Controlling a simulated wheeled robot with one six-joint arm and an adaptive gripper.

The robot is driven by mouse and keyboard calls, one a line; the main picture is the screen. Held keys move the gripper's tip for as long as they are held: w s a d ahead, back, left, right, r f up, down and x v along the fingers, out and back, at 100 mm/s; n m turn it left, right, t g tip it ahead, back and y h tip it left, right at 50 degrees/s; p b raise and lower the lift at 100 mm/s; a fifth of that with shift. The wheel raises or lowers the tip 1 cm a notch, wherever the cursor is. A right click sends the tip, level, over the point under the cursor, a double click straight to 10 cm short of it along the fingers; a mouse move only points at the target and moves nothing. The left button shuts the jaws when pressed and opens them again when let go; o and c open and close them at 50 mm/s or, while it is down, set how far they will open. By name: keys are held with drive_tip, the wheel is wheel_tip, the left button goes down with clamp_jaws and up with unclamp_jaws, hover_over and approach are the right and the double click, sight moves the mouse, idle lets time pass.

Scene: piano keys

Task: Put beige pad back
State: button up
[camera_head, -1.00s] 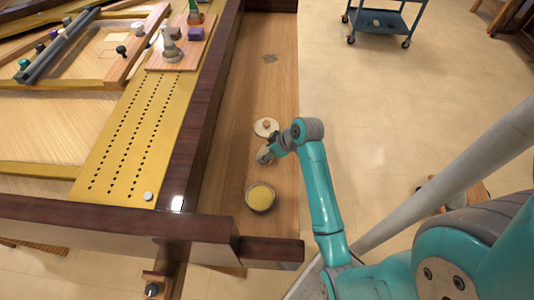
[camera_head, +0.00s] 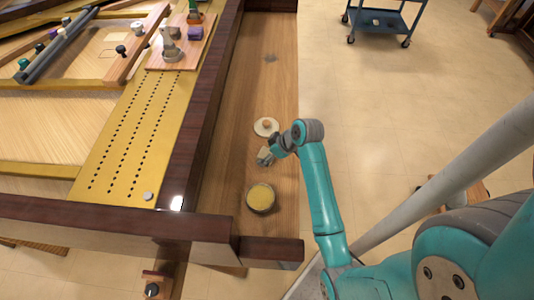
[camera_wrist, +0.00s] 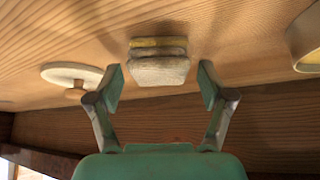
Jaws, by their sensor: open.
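The beige pad (camera_wrist: 158,70) is a small block with a rough pale face and a yellowish layer behind it. In the wrist view it sits just beyond and between the fingertips of my gripper (camera_wrist: 160,84), with a gap on both sides. My gripper is open and holds nothing. In the head view my gripper (camera_head: 266,157) is low over the wooden ledge (camera_head: 235,150), between the round lid and the bowl. The pad is small and partly hidden there.
A pale round lid (camera_head: 262,130) with a knob lies beyond my gripper; the wrist view shows it at left (camera_wrist: 58,72). A round bowl (camera_head: 261,209) with yellow contents stands nearer. The dark piano rim (camera_head: 199,125) runs along the ledge's left side.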

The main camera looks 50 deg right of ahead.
drive_tip(key=v, duration=1.1)
drive_tip(key=shift+r, duration=0.35)
drive_tip(key=shift+s+d, duration=0.1)
drive_tip(key=shift+s, duration=0.15)
